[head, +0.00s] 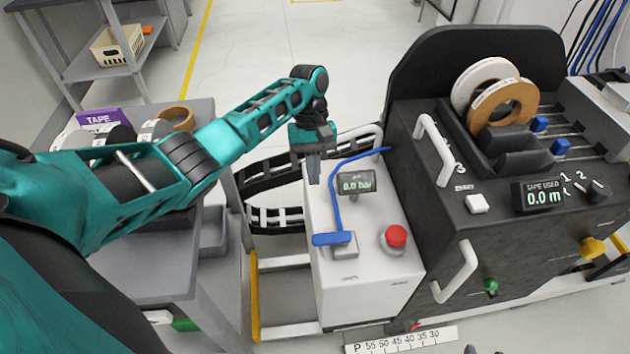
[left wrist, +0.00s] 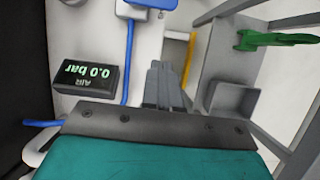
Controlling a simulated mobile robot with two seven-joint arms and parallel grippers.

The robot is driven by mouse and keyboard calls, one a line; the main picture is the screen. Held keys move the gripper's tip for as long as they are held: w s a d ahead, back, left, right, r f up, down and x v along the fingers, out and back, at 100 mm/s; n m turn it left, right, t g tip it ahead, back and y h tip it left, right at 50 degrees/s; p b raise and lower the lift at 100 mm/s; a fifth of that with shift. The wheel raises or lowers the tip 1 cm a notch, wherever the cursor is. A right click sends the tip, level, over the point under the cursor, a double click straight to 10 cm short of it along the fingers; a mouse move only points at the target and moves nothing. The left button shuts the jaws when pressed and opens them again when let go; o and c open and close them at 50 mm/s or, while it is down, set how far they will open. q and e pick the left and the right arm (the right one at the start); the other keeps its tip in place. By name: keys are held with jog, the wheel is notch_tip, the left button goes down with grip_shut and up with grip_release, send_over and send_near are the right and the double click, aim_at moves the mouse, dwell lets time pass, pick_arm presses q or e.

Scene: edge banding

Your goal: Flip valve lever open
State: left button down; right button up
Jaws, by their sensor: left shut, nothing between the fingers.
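The blue valve lever (head: 331,239) sits on top of the white cabinet, on a small grey valve block (head: 345,246). A blue air hose (head: 337,195) runs from it past the pressure display (head: 356,184), which reads 0.0 bar. My left gripper (head: 314,178) is shut and empty, pointing down over the far left part of the cabinet top, apart from the lever. In the left wrist view its fingers (left wrist: 163,85) are together, and part of the blue lever (left wrist: 152,4) shows at the top edge. My right gripper cannot be made out.
A red stop button (head: 396,236) stands right of the lever. The black banding machine (head: 400,190) with tape rolls and white handles is to the right. A grey cart (head: 170,285) with tape rolls stands at the left. A grey bin (left wrist: 233,102) shows in the wrist view.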

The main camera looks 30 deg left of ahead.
aim_at(331, 242)
pick_arm(q)
jog(key=b+x, duration=0.1)
jog(key=x, duration=0.7)
jog(key=shift+w, duration=0.1)
jog(key=shift+s+d+r+p, duration=0.1)
jog(key=shift+s+d+p, duration=0.1)
jog(key=shift+s+d, duration=0.3)
jog(key=shift+s+d+p, duration=0.15)
jog(key=shift+s+d, duration=0.15)
jog(key=shift+s, duration=0.35)
jog(key=shift+s+d, duration=0.35)
jog(key=shift+s, duration=0.15)
